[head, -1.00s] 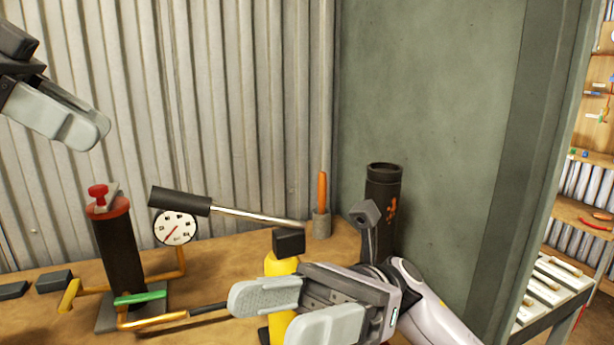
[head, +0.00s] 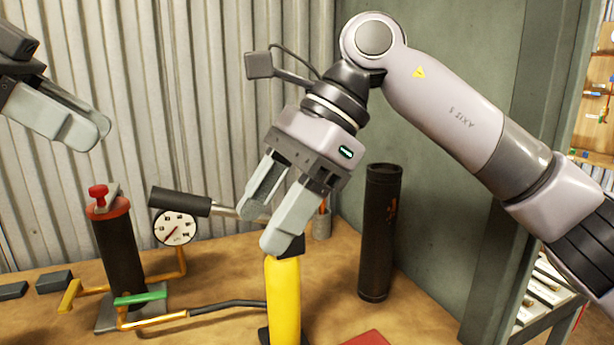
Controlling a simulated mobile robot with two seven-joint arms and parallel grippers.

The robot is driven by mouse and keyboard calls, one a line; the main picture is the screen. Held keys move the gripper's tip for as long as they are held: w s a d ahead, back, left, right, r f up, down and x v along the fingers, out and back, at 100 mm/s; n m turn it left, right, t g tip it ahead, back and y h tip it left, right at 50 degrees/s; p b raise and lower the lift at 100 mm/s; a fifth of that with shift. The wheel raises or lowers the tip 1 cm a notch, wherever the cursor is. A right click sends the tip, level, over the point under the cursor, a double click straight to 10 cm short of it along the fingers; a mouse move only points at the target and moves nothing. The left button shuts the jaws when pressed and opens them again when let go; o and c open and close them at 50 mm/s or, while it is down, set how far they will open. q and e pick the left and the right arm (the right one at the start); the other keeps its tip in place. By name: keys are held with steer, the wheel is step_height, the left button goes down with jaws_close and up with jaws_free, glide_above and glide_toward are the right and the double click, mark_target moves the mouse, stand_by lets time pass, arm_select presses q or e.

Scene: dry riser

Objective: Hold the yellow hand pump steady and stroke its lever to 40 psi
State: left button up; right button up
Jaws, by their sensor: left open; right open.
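The yellow hand pump (head: 283,302) stands upright on the bench with a dark head on top, partly hidden by my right gripper. Its lever (head: 180,201) has a thick black grip at the left and a thin metal rod running right toward the head. My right gripper (head: 262,226) is open, pointing down-left just above the pump head. Its fingers cover part of the rod; I cannot tell whether they touch it. A white dial gauge (head: 176,228) with a red needle sits below the black grip. My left gripper (head: 88,134) is open and empty at the upper left, away from the pump.
A black cylinder with a red cap (head: 117,245) stands left, with a green lever (head: 140,298) and orange pipes at its base. A dark hose (head: 235,304) runs toward the pump. A dark tube (head: 380,235) stands right. A red object (head: 368,338) lies at the front edge.

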steer(key=w+d+r+m+t+h, duration=0.1)
steer(key=w+d+m+t+h, duration=0.15)
steer(key=w+d, duration=0.2)
glide_above(283, 281)
steer(key=w, duration=0.2)
steer(key=shift+y, duration=0.45)
steer(key=shift+d+f, duration=0.15)
steer(key=shift+f, duration=2.85)
jaws_close()
